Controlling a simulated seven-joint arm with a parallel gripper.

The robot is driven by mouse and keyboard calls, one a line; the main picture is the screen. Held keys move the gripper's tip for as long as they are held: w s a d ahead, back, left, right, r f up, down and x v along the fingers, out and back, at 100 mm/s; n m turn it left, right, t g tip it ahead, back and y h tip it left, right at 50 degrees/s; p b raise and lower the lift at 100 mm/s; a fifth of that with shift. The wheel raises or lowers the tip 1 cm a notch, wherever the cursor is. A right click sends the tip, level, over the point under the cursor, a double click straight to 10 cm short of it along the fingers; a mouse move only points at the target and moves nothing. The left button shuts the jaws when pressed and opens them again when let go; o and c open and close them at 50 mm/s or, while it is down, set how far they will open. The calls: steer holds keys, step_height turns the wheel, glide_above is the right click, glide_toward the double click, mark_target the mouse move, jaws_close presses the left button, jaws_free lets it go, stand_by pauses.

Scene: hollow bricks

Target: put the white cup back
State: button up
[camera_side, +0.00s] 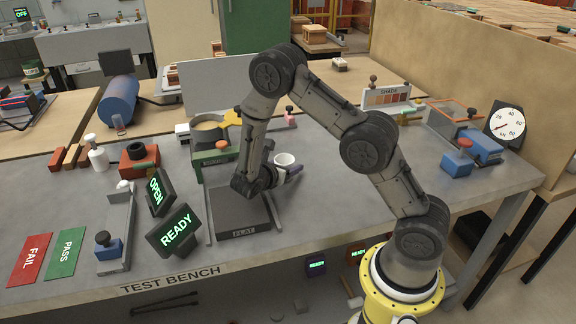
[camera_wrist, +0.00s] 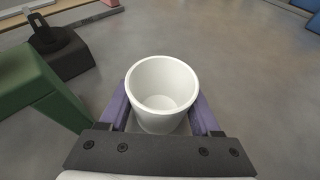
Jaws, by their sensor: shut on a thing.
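The white cup (camera_side: 284,160) is upright in my gripper (camera_side: 289,173), above the grey bench near the middle. In the wrist view the cup (camera_wrist: 162,92) is between the two purple fingers of my gripper (camera_wrist: 162,110), which touch its sides. I see into the cup and it looks empty. I cannot tell how far the cup's base is from the bench top.
A dark flat plate marked FLAT (camera_side: 243,232) lies below my wrist. The bench right of the cup (camera_wrist: 260,70) is clear.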

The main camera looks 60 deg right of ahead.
steer(key=shift+f, duration=0.15)
steer(key=o, duration=1.5)
steer(key=shift+c, duration=0.2)
